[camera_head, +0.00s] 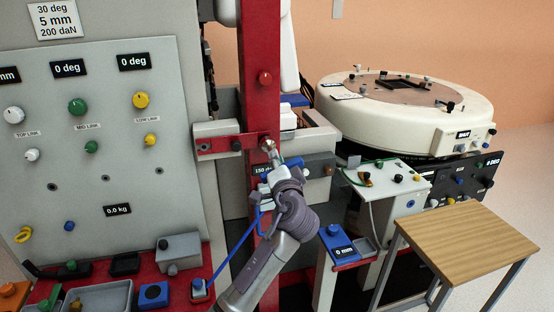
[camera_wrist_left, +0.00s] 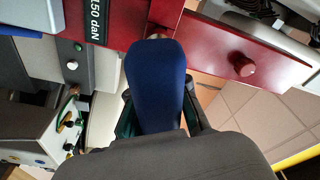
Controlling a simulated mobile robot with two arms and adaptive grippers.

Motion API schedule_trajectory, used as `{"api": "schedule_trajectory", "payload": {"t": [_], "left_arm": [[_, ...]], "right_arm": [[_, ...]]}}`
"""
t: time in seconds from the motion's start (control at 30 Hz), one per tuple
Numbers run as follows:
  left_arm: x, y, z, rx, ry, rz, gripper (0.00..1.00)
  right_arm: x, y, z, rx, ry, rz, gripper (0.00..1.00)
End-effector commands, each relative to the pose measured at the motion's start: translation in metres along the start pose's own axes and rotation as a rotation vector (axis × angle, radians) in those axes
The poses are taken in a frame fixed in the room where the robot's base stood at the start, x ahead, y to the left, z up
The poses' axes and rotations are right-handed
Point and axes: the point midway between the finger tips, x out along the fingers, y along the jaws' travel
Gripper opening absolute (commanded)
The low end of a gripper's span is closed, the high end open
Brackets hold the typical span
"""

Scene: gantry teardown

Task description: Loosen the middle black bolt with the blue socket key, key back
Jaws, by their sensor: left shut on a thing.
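My left gripper (camera_head: 278,168) is shut on the blue socket key (camera_head: 267,176), in front of the red upright. The key's metal head (camera_head: 268,145) is at the right end of the red crossbar (camera_head: 215,145). In the left wrist view the blue handle (camera_wrist_left: 156,85) lies between the fingers (camera_wrist_left: 158,120), and its far end meets the red bar (camera_wrist_left: 110,25). Any bolt under the head is hidden, and I cannot tell whether the head is seated. A dark bolt (camera_head: 236,146) shows on the crossbar, left of the key. My right gripper is not in view.
A blue cord (camera_head: 237,248) runs from the key to a holder (camera_head: 200,289) on the red shelf. A red knob (camera_head: 265,78) sits higher on the upright. A white box with knobs (camera_head: 390,178) and a wooden table (camera_head: 470,243) stand to the right.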

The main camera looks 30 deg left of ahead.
Motion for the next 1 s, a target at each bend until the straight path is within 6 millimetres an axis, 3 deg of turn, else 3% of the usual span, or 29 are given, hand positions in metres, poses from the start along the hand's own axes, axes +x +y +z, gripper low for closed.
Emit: {"api": "schedule_trajectory", "payload": {"t": [0.1, 0.6, 0.73, 1.0], "left_arm": [[0.001, -0.011, -0.007, 0.129, -0.002, 0.016, 0.00], [0.001, -0.009, -0.006, 0.752, -0.008, 0.087, 0.00], [0.001, -0.004, -0.003, 0.846, -0.009, 0.096, 0.00], [0.000, -0.001, -0.001, 0.860, -0.009, 0.096, 0.00]], "right_arm": [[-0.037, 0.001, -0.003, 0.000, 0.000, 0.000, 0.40], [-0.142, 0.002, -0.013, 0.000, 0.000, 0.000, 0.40], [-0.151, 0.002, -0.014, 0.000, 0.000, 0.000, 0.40], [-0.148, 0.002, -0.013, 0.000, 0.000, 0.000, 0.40]]}}
